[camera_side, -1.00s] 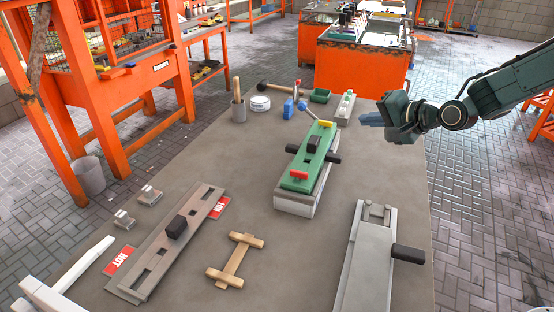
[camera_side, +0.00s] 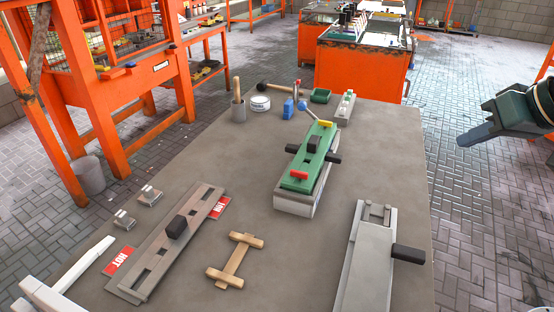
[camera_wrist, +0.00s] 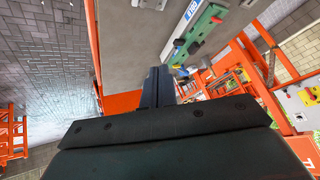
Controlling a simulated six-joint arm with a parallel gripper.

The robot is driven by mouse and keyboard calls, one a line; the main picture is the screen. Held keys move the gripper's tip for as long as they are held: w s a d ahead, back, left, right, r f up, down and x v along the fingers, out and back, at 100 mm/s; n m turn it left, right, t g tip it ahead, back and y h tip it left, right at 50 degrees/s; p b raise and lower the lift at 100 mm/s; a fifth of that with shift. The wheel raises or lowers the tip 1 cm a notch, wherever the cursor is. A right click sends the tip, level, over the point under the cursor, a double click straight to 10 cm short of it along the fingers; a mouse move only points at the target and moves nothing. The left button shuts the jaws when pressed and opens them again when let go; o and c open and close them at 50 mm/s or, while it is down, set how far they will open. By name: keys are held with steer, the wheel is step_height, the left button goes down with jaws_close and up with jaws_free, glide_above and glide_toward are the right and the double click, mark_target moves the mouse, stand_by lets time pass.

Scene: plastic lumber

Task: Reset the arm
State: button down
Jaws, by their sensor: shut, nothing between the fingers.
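My gripper (camera_side: 476,135) is at the right side of the side view, past the right edge of the table and clear of everything on it. Its fingers are together and point left. In the wrist view the closed dark fingers (camera_wrist: 158,86) stand up from the gripper body, with nothing between them. Most of my arm is outside the side view.
The grey table (camera_side: 255,185) carries a green-topped fixture (camera_side: 310,160), a grey slotted plate (camera_side: 165,240), a grey block with a black handle (camera_side: 370,255) and a wooden piece (camera_side: 237,260). An orange cabinet (camera_side: 365,68) stands behind. Tiled floor lies beneath my gripper.

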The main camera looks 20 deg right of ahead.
steer(key=s+d+n+g, duration=0.1)
steer(key=s+n+g, duration=0.1)
steer(key=s, duration=1)
steer(key=shift+s+d+f+n+h, duration=0.2)
steer(key=shift+f+n+h, duration=0.2)
steer(key=shift+n, duration=0.1)
